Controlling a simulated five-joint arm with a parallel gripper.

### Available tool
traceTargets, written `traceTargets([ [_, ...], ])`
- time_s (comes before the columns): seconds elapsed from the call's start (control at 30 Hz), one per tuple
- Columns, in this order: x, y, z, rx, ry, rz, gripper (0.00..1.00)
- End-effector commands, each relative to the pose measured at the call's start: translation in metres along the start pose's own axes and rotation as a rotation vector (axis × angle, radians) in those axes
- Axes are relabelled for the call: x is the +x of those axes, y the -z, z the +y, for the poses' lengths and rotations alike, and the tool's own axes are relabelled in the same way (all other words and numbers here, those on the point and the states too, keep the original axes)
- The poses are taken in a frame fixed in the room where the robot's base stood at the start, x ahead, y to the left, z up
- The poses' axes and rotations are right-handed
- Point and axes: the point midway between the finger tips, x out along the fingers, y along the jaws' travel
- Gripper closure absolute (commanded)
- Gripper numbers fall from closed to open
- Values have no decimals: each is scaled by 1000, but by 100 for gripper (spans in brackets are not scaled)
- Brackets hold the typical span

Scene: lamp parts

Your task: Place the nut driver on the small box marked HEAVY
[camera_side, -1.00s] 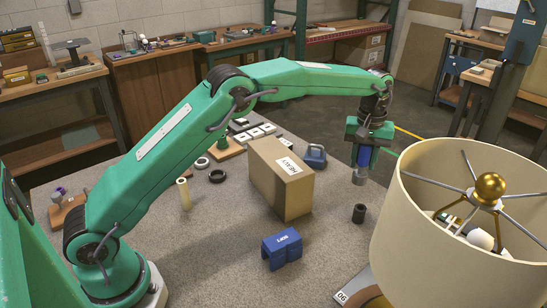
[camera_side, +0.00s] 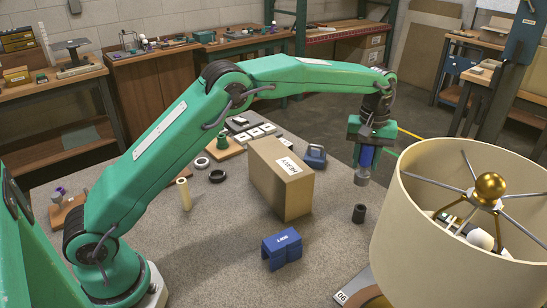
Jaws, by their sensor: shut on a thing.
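The small cardboard box marked HEAVY (camera_side: 283,185) stands upright on the grey tabletop near the middle, its label on its top. My gripper (camera_side: 366,150) is to the right of the box, over the table's right part. It is shut on the nut driver (camera_side: 364,160), which shows as a blue piece with a grey end pointing down. The jaws hide its upper part. The nut driver hangs apart from the box, and its lower end appears clear of the table.
A lamp shade (camera_side: 450,230) stands close at the right. A dark cylinder (camera_side: 359,213) is below my gripper. A blue block (camera_side: 281,249) lies in front of the box, and another blue part (camera_side: 314,156) is behind it. A cream tube (camera_side: 184,194) and dark rings (camera_side: 217,176) are at left.

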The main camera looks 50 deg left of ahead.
Motion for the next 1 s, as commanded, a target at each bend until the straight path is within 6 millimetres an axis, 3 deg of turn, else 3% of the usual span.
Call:
traceTargets([
  [0.37,-38,-8,-30,-33,-3,3,94],
  [1.0,-122,-54,-128,-130,-2,2,94],
])
